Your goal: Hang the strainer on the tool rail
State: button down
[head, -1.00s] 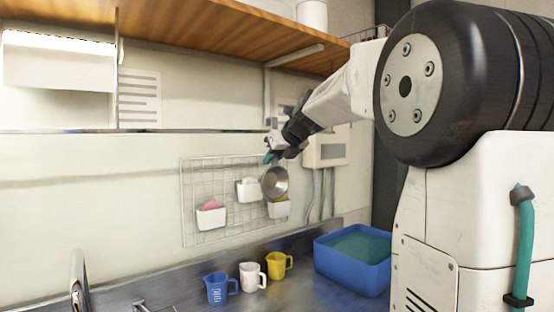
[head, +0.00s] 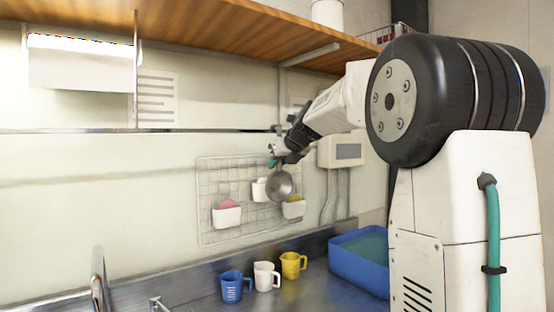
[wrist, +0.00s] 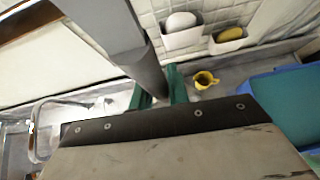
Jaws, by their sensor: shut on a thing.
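The strainer (head: 280,187), a round metal bowl, hangs below my gripper (head: 273,162) in the head view, in front of the wall grid. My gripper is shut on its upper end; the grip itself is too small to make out. The tool rail (head: 200,131) is a thin dark bar along the wall, just above the gripper's tips; I cannot tell whether they touch. In the wrist view, teal fingertips (wrist: 160,93) show beyond my dark gripper body. A thick grey bar reaches them from the upper left; I cannot tell what it is. The bowl is hidden there.
A wire grid (head: 213,175) with white holders (head: 227,217) hangs behind the strainer. Blue (head: 232,288), white (head: 265,277) and yellow (head: 291,265) mugs stand on the metal counter below. A blue tub (head: 358,268) stands right. A wooden shelf (head: 220,40) runs overhead.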

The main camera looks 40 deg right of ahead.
jog(key=shift+f, duration=0.35)
jog(key=c, duration=1.3)
grip_release()
